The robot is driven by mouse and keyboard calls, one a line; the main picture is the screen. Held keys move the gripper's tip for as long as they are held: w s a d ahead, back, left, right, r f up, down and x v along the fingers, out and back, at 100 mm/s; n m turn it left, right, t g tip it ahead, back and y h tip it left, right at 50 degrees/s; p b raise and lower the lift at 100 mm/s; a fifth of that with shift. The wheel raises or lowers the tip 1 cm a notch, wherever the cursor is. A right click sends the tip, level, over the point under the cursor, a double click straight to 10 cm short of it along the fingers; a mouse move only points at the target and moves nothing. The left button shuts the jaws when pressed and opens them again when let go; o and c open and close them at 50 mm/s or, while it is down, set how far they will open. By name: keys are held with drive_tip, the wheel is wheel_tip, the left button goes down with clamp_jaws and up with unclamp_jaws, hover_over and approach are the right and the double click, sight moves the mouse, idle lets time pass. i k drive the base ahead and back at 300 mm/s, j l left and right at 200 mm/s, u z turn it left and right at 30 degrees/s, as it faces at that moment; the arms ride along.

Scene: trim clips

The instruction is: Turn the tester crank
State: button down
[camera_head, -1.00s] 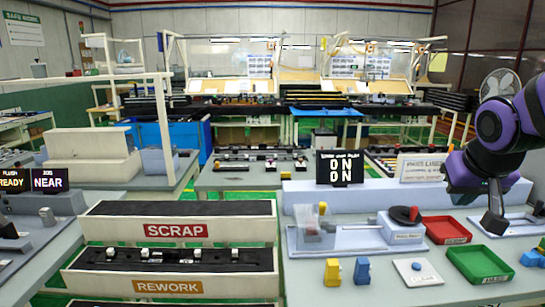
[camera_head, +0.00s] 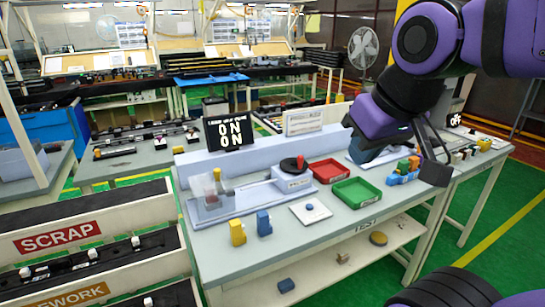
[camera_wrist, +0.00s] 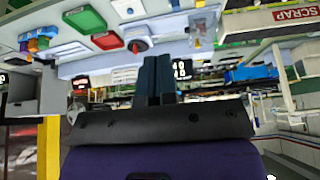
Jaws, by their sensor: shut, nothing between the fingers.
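The tester (camera_head: 240,196) is a pale blue-grey fixture on the grey test table, with a clear guard at its left end. Its crank (camera_head: 292,164), a red disc with a dark upright handle, sits on the white box at its right end. The red disc of the crank also shows in the wrist view (camera_wrist: 138,44), beyond my fingers and picture upside down. My gripper (camera_head: 437,172) hangs over the table's right part, well right of the crank and apart from it. In the wrist view its two dark fingers (camera_wrist: 155,78) are together with nothing between them.
A red tray (camera_head: 328,171) and a green tray (camera_head: 357,193) lie right of the crank. Colored blocks (camera_head: 404,171) stand near my gripper. A yellow block (camera_head: 237,233), a blue block (camera_head: 264,223) and a white button plate (camera_head: 311,211) line the front. An ON/ON display (camera_head: 230,130) stands behind.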

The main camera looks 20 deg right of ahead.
sight(291, 165)
drive_tip(key=i+l, duration=0.75)
drive_tip(key=j+u, duration=0.05)
